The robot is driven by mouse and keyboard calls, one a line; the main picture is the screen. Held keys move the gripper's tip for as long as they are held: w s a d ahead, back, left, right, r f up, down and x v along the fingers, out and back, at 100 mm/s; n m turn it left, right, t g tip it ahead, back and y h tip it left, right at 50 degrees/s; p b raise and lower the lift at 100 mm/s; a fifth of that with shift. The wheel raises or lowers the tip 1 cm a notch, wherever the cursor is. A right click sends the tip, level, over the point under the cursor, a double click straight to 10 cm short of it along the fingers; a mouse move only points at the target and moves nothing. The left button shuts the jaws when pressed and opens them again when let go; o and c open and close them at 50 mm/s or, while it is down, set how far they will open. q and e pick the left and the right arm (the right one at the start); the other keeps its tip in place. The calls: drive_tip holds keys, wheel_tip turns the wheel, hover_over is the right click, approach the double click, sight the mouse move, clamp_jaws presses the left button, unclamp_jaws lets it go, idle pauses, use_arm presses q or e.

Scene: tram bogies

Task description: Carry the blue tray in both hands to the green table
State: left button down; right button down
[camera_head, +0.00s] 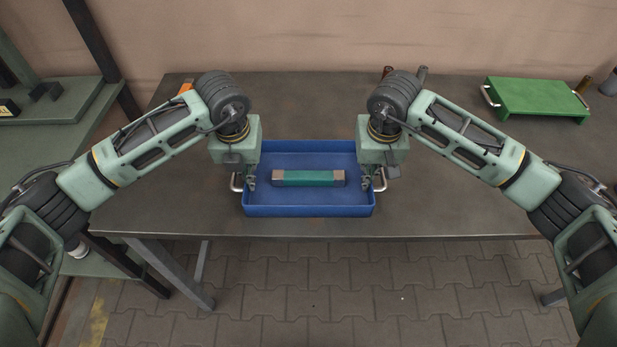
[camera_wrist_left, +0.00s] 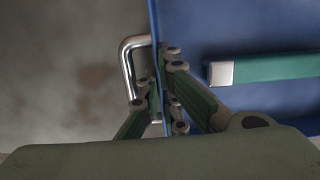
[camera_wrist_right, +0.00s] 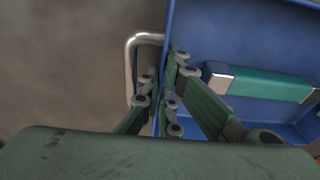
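The blue tray (camera_head: 310,210) sits over the dark table near its front edge, with a silver handle at each end. A green bar with metal ends (camera_head: 309,178) lies in it. My left gripper (camera_head: 250,183) is shut on the tray's left wall, one finger inside the tray and one inside the loop of the left handle (camera_wrist_left: 130,62). My right gripper (camera_head: 366,183) is shut on the right wall in the same way, beside the right handle (camera_wrist_right: 132,60). I cannot tell whether the tray touches the table. A grey-green table (camera_head: 22,150) stands at the left.
The dark table (camera_head: 450,205) has free room on both sides of the tray. A bright green tray-like object with silver handles (camera_head: 535,97) is at the back right. Small bottles and an orange item (camera_head: 186,86) are at the back. Black parts (camera_head: 45,90) lie at far left.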

use_arm(q)
drive_tip(key=shift+r, duration=0.2)
use_arm(e)
drive_tip(key=shift+r, duration=0.2)
